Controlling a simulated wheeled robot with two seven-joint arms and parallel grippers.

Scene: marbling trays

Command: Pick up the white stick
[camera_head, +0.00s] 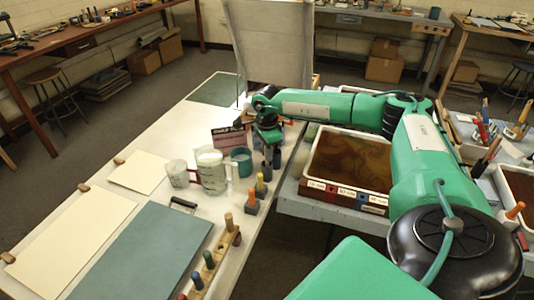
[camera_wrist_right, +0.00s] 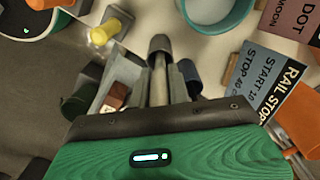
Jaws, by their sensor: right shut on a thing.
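My right gripper (camera_head: 271,156) is low over the far right part of the pale table, beside the teal mug. In the right wrist view, its two fingers (camera_wrist_right: 161,88) are closed around a slim pale stick (camera_wrist_right: 159,78) with a dark, rounded end. This looks like the white stick; its colour reads greyish in the shade. In the head view the gripper hides the stick, and I cannot tell whether it is clear of its support. My left gripper is not in view.
A teal mug (camera_head: 241,161), a large pale jug (camera_head: 211,172) and a smaller cup (camera_head: 177,174) stand left of the gripper. Yellow-topped (camera_head: 260,183) and orange-topped (camera_head: 252,196) sticks stand nearby. A tray of brown liquid (camera_head: 350,160) is to the right.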

